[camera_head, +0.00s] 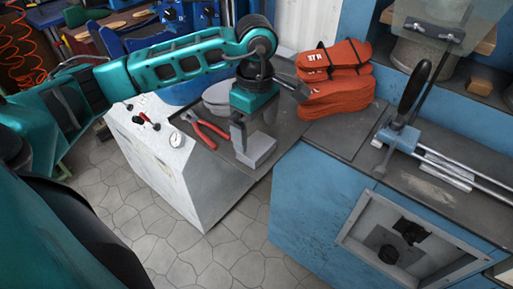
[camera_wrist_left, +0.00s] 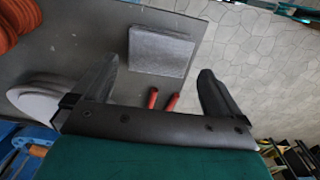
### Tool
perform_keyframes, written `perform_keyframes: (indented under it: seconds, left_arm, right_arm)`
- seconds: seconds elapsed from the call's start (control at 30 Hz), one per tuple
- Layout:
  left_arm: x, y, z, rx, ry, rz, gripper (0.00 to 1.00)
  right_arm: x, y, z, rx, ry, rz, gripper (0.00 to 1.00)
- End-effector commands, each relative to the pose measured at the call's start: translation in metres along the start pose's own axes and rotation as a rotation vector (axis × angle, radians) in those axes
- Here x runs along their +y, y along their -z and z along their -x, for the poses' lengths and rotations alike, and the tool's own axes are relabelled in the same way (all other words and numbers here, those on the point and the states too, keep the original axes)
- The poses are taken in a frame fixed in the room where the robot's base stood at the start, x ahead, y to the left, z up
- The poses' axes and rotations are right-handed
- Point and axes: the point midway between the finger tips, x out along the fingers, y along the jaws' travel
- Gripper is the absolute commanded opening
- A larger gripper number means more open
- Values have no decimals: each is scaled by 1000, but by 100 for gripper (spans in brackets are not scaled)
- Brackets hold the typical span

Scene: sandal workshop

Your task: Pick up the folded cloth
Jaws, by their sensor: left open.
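The folded cloth (camera_head: 262,150) is a grey, flat rectangular bundle lying on the dark tabletop near its front edge. In the left wrist view the cloth (camera_wrist_left: 160,50) lies ahead of the fingers, with a finger on either side of the gap. My left gripper (camera_head: 270,122) is above the tabletop and points down, its jaws spread. In the left wrist view my left gripper (camera_wrist_left: 157,72) is open with nothing between its fingers. One finger hides part of the cloth in the head view. My right gripper is not in view.
Red-handled pliers (camera_head: 205,130) lie left of the cloth. A pile of orange-red bundles (camera_head: 335,85) stands behind it to the right. A pale rounded object (camera_head: 217,94) lies behind the pliers. A blue bench (camera_head: 335,205) with a railed tool is at right.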

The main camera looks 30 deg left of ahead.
Motion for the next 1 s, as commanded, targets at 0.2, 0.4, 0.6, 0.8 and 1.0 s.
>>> perform_keyframes:
  seconds: [0.2,0.4,0.6,0.8,1.0]
  left_arm:
    - [1,-1,-28,-2,5,0,100]
    - [1,-1,-51,-2,2,0,100]
    - [2,-1,-53,-1,0,0,100]
    - [2,-1,-53,-1,0,0,87]
    - [2,-1,-53,-1,0,0,67]
  right_arm:
    - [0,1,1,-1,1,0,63]
    - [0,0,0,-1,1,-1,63]
    - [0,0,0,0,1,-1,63]
    - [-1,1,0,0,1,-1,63]
    - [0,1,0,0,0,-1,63]
